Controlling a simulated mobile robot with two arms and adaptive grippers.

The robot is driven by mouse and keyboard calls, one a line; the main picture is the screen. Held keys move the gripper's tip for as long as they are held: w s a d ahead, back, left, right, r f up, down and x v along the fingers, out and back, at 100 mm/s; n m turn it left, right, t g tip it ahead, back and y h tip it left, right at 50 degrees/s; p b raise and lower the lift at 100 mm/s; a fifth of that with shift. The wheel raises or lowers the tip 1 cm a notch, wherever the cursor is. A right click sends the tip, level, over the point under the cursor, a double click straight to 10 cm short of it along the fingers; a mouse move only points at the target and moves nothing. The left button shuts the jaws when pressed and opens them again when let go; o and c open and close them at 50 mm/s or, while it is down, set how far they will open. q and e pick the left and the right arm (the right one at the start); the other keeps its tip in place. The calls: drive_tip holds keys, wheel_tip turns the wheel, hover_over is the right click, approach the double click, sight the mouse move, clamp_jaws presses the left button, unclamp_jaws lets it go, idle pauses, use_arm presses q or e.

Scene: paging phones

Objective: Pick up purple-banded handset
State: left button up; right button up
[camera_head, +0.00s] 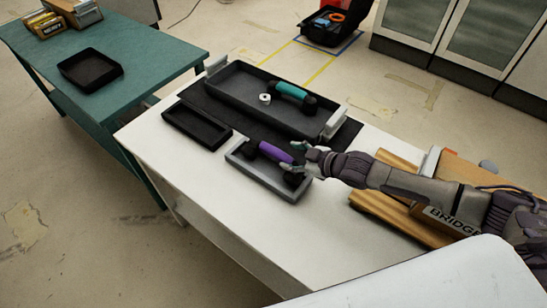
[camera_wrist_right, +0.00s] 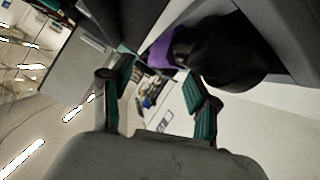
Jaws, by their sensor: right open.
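The purple-banded handset (camera_head: 274,153) has dark ends and lies in a small grey tray (camera_head: 238,164) at the front of the white table. My right gripper (camera_head: 298,157) reaches in from the right and is at the handset's right end. In the right wrist view, the open, teal-padded fingers of the gripper (camera_wrist_right: 160,88) have the handset close by, its purple band (camera_wrist_right: 161,52) and black end showing at the top. I cannot tell whether a finger touches it. A teal-banded handset (camera_head: 291,90) lies in the larger dark tray (camera_head: 236,86) behind. My left gripper is out of view.
A small white ring-shaped thing (camera_head: 265,98) is in the larger tray. An empty black tray (camera_head: 197,127) stands left of the grey one. Wooden boards (camera_head: 372,202) lie under my right arm. The white table (camera_head: 260,228) is bare in front. A green table (camera_head: 150,62) stands at left.

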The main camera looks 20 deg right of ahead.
sight(279, 153)
drive_tip(key=shift+w+a+f+p, duration=0.15)
drive_tip(key=shift+w+a+p, duration=0.2)
drive_tip(key=shift+w, duration=0.15)
drive_tip(key=x, duration=0.3)
drive_tip(key=shift+w+a+f+p, duration=0.1)
drive_tip(key=shift+w+a+p, duration=0.05)
drive_tip(key=shift+a+p, duration=0.2)
drive_tip(key=shift+w+a+f, duration=0.1)
drive_tip(key=shift+w+f, duration=0.15)
drive_tip(key=shift+w, duration=0.05)
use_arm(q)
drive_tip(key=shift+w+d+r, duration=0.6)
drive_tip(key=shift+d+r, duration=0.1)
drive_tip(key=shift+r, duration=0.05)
use_arm(e)
drive_tip(key=shift+s, duration=0.1)
drive_tip(key=shift+c, duration=0.3)
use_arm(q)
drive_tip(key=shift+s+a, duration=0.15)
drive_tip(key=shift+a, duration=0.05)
use_arm(e)
clamp_jaws()
drive_tip(key=shift+r, duration=0.1)
